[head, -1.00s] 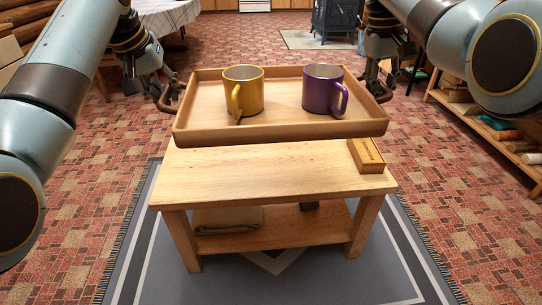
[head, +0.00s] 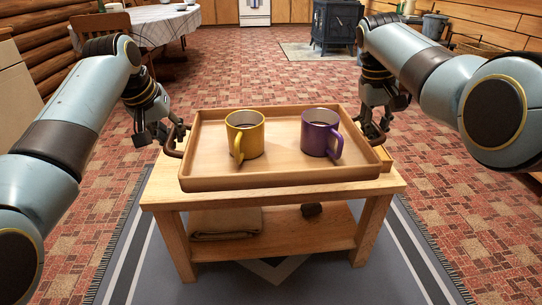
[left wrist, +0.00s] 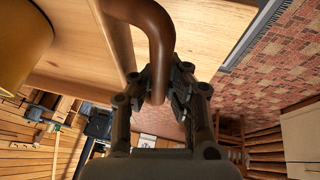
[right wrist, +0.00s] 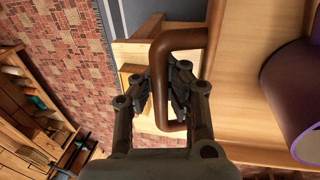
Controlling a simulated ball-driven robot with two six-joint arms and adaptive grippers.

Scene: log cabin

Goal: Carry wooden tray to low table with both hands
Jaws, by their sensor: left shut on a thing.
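The wooden tray (head: 280,183) is level over the low table (head: 160,192), resting on it or just above it; I cannot tell which. A yellow mug (head: 245,133) and a purple mug (head: 318,133) stand upright in the tray. My left gripper (head: 172,137) is shut on the tray's left brown handle, clear in the left wrist view (left wrist: 160,85). My right gripper (head: 376,135) is at the right handle; the right wrist view shows its fingers (right wrist: 165,85) close around that handle.
A small wooden box (head: 386,159) sits on the table's right end, partly hidden by the tray. A folded cloth (head: 225,222) and a dark object (head: 312,210) lie on the lower shelf. A grey rug (head: 130,270) lies below. A black stove (head: 335,25) stands far back.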

